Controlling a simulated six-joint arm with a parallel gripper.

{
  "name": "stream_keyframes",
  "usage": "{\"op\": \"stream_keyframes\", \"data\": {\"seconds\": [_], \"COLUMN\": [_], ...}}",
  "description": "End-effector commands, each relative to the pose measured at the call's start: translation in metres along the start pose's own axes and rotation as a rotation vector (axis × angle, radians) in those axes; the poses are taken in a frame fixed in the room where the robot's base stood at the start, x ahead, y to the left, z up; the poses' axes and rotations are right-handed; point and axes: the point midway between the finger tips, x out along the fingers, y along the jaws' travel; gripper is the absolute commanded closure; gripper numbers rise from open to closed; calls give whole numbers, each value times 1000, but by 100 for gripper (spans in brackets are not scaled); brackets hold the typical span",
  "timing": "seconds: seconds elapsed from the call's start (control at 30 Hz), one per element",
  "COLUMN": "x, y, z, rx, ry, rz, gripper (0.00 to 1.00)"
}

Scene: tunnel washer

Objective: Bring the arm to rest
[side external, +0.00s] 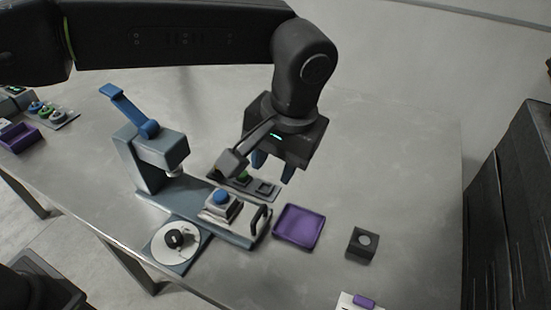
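My gripper (273,167) hangs from my arm above the middle of the grey table (395,150), fingers pointing down. Its two blue fingertips are apart, and I see nothing between them. It is above and behind a purple tray (299,227), which looks empty. A dark strip (264,188) with a green piece and a square socket lies below and to the left of the fingers, partly hidden by the gripper's side part.
A press with a blue lever (130,110) stands left of my gripper. A blue-topped block (221,204) sits on its base rail. A round dial (177,239) is in front, and a dark block (362,244) is right of the tray. The table's right side is clear.

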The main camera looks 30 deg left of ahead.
Motion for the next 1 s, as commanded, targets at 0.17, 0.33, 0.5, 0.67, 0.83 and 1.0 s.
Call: {"op": "stream_keyframes", "data": {"seconds": [0.17,0.33,0.5,0.67,0.83,1.0], "x": [0,0,-13,-30,-36,-26], "y": [0,-1,-34,-102,-172,-228], "z": [0,0,-2,7,33,72], "rx": [0,-1,-7,-13,-19,-30], "ry": [0,1,22,76,162,264], "rz": [0,2,38,109,173,208], "gripper": [62,62,62,62,62,62]}}
